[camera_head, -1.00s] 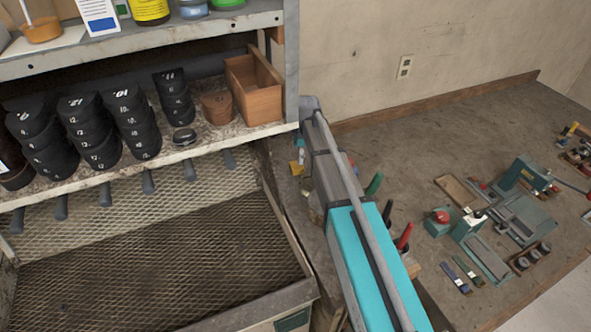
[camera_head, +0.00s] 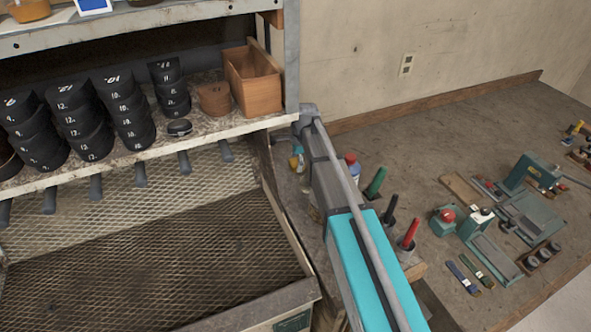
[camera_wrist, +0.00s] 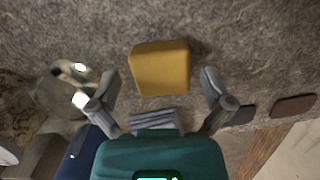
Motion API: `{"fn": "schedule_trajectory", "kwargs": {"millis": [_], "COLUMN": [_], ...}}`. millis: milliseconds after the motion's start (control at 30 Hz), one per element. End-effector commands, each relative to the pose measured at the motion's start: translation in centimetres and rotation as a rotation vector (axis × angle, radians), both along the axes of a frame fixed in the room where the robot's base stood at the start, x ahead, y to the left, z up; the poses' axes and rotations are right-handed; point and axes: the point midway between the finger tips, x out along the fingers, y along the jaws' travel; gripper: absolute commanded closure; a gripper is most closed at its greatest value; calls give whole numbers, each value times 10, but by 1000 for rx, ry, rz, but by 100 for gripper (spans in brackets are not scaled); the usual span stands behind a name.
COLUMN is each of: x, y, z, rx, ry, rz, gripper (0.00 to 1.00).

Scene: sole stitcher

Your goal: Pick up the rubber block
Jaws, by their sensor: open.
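The yellow-orange block (camera_wrist: 160,68), which I take to be the rubber block, sits on a rough grey-brown surface in the wrist view. My gripper (camera_wrist: 159,82) is open, with one grey finger on each side of the block's lower part in the picture. A gap shows between the block and each finger, and I cannot tell how far above the surface the fingertips are.
A shiny round glass-like object (camera_wrist: 72,88) stands close to the left finger. Dark flat pieces (camera_wrist: 293,106) lie at the right. In the head view, green, black and red-handled tools (camera_head: 408,232) stand right of my arm. A shelf with black pieces (camera_head: 131,112) is at left.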

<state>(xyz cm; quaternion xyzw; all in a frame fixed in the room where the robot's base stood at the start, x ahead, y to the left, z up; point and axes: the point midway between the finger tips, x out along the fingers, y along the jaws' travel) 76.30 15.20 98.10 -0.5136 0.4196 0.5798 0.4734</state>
Motion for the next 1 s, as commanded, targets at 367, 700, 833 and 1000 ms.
{"fn": "schedule_trajectory", "kwargs": {"millis": [367,700,833,1000], "x": [0,0,0,0], "y": [1,0,0,0], "z": [-5,-5,-5,-5], "rx": [0,0,0,0], "ry": [0,0,0,0], "rz": [0,0,-1,-1], "gripper": [0,0,20,52]}}
